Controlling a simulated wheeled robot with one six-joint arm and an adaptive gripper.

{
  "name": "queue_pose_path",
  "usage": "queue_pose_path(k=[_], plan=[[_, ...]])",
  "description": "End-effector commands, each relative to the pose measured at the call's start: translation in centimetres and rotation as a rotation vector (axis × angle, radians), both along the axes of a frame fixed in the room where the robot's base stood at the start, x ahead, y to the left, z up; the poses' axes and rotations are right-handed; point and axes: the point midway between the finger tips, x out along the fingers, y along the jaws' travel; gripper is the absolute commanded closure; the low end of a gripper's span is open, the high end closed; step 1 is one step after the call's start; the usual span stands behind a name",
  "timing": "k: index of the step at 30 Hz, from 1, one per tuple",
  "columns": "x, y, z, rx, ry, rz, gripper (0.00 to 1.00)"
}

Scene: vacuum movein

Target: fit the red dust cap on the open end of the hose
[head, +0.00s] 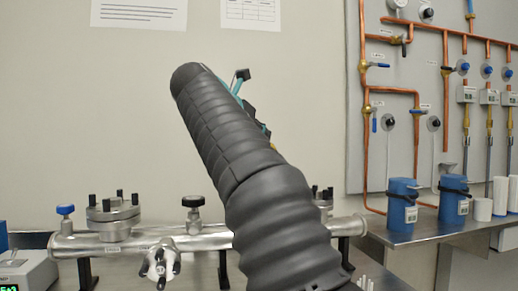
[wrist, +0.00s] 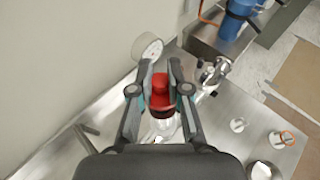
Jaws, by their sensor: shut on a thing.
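The red dust cap (wrist: 160,90) is between the fingers of my gripper (wrist: 160,76) in the wrist view. My gripper is shut on it from both sides. In the head view my dark, sleeved arm hides most of my gripper and the cap does not show. The hose's open end is not clearly made out in either view. A pale round end (wrist: 148,48) shows just beyond the left fingertip in the wrist view; I cannot tell whether it belongs to the hose or to the steel pipework.
A steel manifold (head: 90,243) with clamped ports and valves crosses the bench behind my arm. Blue canisters (head: 402,208) stand on a steel shelf at right, below copper piping (head: 366,150). A jar with an orange ring (wrist: 280,138) stands on the bench at lower right.

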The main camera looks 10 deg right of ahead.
Motion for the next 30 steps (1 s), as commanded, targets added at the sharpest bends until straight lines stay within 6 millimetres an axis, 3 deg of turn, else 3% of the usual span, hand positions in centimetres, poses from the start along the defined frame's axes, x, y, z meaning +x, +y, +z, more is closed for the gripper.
queue_pose_path(k=[12,25,26,27,29,30], plan=[[0.0,0.0,-3.3,-0.001,0.002,0.0,1.0],[0.0,0.0,-3.8,0.0,0.003,0.0,1.0],[0.0,0.0,-3.8,0.0,0.003,0.0,0.82],[0.0,0.0,-3.8,-0.001,0.002,0.001,0.72],[0.0,0.0,-3.8,-0.001,0.002,0.001,0.59],[0.0,0.0,-3.8,-0.001,0.002,0.001,0.59]])
